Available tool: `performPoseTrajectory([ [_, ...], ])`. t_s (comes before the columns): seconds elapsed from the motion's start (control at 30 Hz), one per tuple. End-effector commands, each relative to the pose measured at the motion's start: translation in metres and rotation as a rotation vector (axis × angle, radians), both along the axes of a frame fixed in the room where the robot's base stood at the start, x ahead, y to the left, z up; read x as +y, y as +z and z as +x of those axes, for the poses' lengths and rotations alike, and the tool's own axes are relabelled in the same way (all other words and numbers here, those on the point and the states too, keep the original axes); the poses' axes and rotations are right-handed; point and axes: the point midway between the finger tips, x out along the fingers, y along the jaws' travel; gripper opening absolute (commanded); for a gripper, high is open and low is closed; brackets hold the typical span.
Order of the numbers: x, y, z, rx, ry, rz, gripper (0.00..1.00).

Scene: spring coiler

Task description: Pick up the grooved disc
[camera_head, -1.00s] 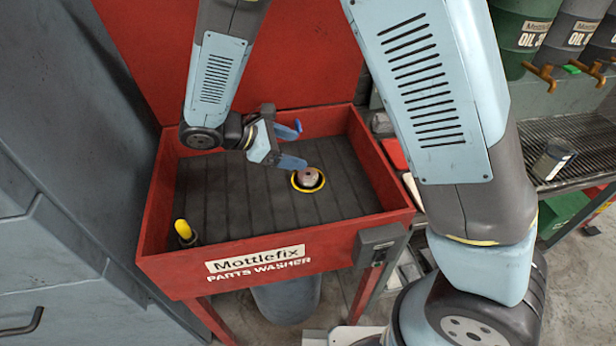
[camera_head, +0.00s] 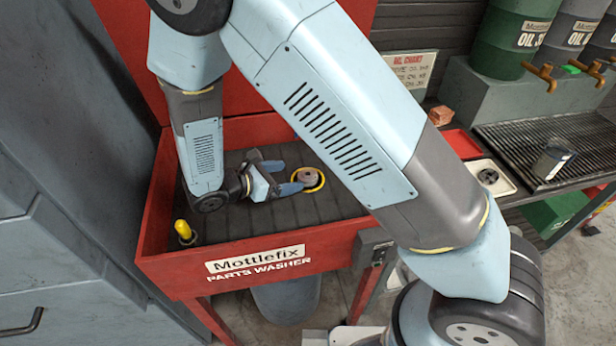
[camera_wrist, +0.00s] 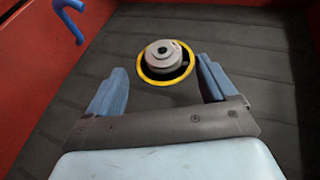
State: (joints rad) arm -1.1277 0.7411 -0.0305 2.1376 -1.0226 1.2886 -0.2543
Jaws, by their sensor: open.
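The grooved disc is most likely the round metal piece (camera_head: 308,175) in the parts washer's basin, with a yellow ring around its base. In the wrist view the metal piece (camera_wrist: 164,55) has a grey stepped top and sits inside the yellow ring (camera_wrist: 146,72). My gripper (camera_head: 286,177) is low in the basin, just left of the piece in the head view. In the wrist view my gripper (camera_wrist: 162,85) has its two blue fingers spread apart, with the piece beyond and between their tips. Nothing is held between them.
The parts washer (camera_head: 150,240) has red walls around a dark ribbed floor. A yellow-topped fitting (camera_head: 183,230) stands at its front left corner. A blue hooked piece (camera_wrist: 68,18) shows at upper left in the wrist view. A red tray (camera_head: 462,143) lies outside, right.

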Motion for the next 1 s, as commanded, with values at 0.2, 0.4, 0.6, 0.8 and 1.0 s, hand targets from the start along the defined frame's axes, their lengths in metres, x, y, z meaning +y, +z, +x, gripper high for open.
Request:
performPoseTrajectory([
  [0.2,-0.01,-0.005,0.007,0.0,0.001,0.0,0.85],
  [0.4,-0.021,-0.012,0.013,0.001,0.0,-0.002,0.85],
  [0.6,-0.042,-0.023,0.027,0.0,-0.001,-0.002,0.85],
  [0.8,-0.049,-0.028,0.032,0.002,0.002,0.0,0.85],
  [1.0,-0.048,-0.027,0.032,0.001,0.001,0.0,0.78],
])
